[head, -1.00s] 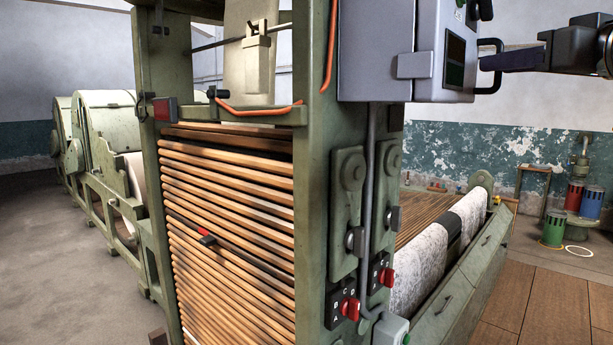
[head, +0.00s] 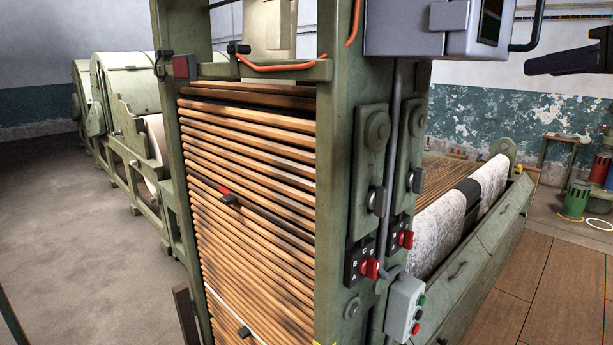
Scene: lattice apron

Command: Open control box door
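The grey control box (head: 408,30) is mounted high on the green machine post, its top cut off by the frame edge. Its door side (head: 490,38) faces right and carries a dark window (head: 488,8). I see no gap at the door in the part that shows. A dark bent handle (head: 529,28) stands out from it at the right. My gripper (head: 530,66) enters from the right edge, a dark shape seen side-on. In the picture it lies right of and below the handle, apart from it. Its finger gap cannot be made out.
The green post (head: 345,150) stands left below the box, beside a stack of wooden slats (head: 250,160). Red rotary switches (head: 370,268) and a small push-button box (head: 405,308) project below. Coloured drums (head: 577,200) stand far right. The brown floor (head: 545,285) at right is clear.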

